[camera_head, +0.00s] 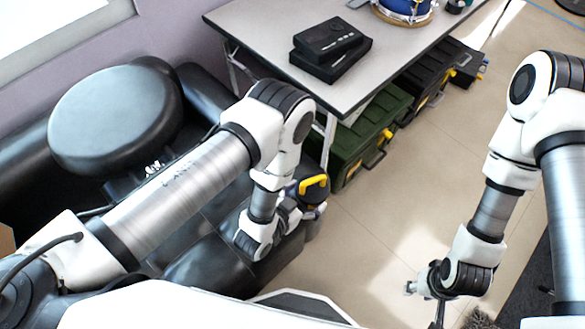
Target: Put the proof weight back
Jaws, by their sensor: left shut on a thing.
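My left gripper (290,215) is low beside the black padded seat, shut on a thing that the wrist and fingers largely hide. A dark rounded body with a yellow handle (314,184) shows right beside the fingers; I take it to be the proof weight, but its outline is partly covered. My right gripper (424,300) hangs over the floor at the lower right, and its fingers are too small and dark to tell open from shut.
A grey table (270,22) at the top carries black boxes (331,48) and a blue drum-like object (404,10). Green (366,133) and black (425,78) cases stand below. A round black cushion (115,118) is at the left. Floor between my arms is clear.

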